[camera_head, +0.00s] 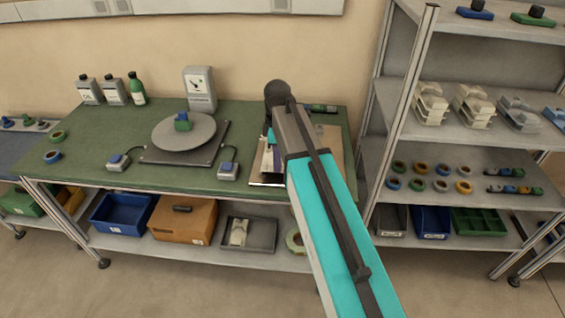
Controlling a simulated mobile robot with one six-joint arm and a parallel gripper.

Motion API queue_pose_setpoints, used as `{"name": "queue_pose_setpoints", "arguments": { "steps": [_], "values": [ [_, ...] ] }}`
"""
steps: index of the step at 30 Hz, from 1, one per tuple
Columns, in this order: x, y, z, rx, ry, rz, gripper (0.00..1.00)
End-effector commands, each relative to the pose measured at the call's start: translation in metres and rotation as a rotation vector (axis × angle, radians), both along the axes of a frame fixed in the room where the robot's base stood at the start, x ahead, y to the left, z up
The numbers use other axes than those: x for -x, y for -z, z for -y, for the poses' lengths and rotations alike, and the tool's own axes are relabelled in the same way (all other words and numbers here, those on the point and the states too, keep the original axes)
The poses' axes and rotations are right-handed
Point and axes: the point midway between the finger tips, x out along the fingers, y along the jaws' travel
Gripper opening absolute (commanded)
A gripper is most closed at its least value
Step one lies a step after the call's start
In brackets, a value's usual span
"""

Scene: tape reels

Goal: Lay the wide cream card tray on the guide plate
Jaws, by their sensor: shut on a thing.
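My gripper (268,147) is at the right end of the green workbench, mostly hidden behind my own arm. It is shut on what looks like the wide cream card tray (266,165), a pale flat piece showing just left of my arm. My arm hides most of it. A tan flat plate, seemingly the guide plate (333,146), shows to the right of my arm on the bench. I cannot tell whether the tray touches the plate.
A grey turntable (184,133) with a blue-green block stands mid-bench, between two small grey-blue boxes. Bottles (137,90) and a dial gauge (200,90) stand at the back. The right-hand shelf (470,150) holds cream trays (431,104) and tape reels. The bench's left part is mostly clear.

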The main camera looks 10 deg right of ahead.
Motion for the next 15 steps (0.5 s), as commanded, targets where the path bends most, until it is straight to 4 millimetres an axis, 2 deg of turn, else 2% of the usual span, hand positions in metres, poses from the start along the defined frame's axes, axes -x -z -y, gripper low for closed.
{"name": "queue_pose_setpoints", "arguments": {
  "steps": [15],
  "values": [
    [-0.0069,0.0005,0.0067,0.0,0.0,0.0,0.07]
  ]
}}
